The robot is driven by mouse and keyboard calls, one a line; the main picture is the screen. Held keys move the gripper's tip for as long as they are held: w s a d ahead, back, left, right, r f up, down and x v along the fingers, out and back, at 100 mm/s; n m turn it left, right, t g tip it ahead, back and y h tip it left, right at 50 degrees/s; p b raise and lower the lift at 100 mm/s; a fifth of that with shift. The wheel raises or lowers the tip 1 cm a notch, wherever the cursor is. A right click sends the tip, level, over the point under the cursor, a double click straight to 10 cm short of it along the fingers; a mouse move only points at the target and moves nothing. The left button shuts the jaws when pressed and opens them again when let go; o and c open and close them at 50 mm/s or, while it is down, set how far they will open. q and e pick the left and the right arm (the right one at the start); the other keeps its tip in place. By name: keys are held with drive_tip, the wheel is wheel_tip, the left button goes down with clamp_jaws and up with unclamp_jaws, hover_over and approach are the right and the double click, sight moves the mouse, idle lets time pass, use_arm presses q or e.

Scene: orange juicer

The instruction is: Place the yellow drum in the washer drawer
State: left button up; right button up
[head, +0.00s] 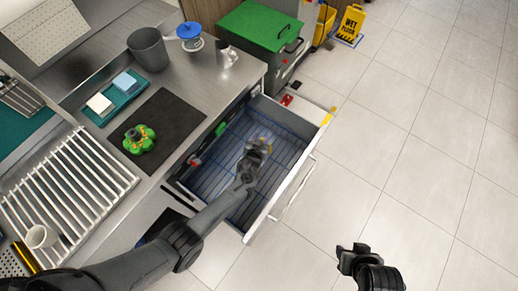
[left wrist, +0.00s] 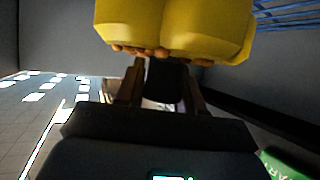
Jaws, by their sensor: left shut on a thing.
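The yellow drum (left wrist: 175,25) fills the top of the left wrist view, with two rounded yellow lobes. My left gripper (left wrist: 155,65) is shut on it; the fingertips reach its lower edge. In the head view my left gripper (head: 258,146) is over the inside of the open washer drawer (head: 286,192), and only a little yellow shows at its fingers. The drawer has a blue wire rack (head: 226,170) at its bottom. I cannot tell whether the drum touches the rack. My right gripper (head: 352,253) is open and empty over the floor, right of the drawer.
A green-lidded bin (head: 258,27) stands behind the drawer. The counter at left holds a black mat (head: 180,125) with a green and yellow part (head: 139,139), a grey pot (head: 149,49), a teal tray (head: 118,97) and a slatted rack (head: 68,185).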

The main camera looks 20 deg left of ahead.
use_arm(q)
drive_tip(key=shift+f+b, duration=1.35)
drive_tip(key=shift+f, duration=1.25)
drive_tip(key=shift+f, duration=0.1)
drive_tip(key=o, duration=0.7)
drive_tip(key=shift+f, duration=0.15)
drive_tip(key=o, duration=0.4)
drive_tip(key=shift+r, duration=0.2)
